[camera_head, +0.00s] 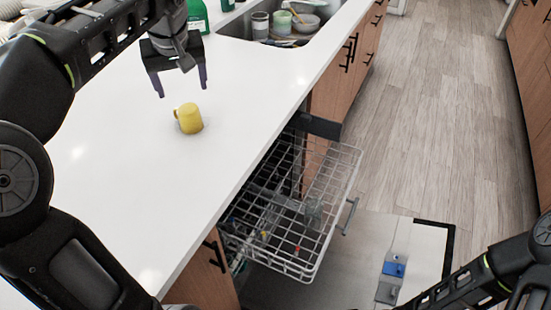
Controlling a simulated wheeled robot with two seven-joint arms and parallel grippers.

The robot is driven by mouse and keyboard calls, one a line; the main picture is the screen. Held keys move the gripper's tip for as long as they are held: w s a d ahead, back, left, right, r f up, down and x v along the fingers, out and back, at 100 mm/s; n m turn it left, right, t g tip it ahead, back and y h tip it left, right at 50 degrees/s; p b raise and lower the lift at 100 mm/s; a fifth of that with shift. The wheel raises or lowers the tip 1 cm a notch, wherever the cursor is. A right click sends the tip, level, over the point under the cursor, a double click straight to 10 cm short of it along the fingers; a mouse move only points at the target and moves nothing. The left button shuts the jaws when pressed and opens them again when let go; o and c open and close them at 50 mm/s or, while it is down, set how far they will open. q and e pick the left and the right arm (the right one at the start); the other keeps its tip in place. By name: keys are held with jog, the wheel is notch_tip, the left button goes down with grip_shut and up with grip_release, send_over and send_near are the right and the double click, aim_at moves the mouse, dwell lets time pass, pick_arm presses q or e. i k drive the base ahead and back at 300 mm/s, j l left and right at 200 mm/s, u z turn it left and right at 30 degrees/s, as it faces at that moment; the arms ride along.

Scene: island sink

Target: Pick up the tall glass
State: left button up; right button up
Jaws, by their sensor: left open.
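My left gripper (182,90) is open and empty, pointing down above the white counter with its two dark fingers apart. A yellow mug (190,118) stands on the counter just below and slightly right of the fingertips, not between them. I cannot clearly make out a tall glass. A small glassy, see-through shape (313,209) shows in the dishwasher rack, but I cannot tell if it is a tall glass. My right arm comes in at the lower right; its gripper is out of the picture.
The wire dishwasher rack (333,178) is pulled out beside the counter, over the lowered door (345,262). The sink (331,32) holds cups and a bowl (307,22). A green bottle (197,15) stands behind my left gripper. The counter around the mug is clear.

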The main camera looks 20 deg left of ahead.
aim_at(312, 219)
jog(key=k+l, duration=0.75)
jog(key=l, duration=0.2)
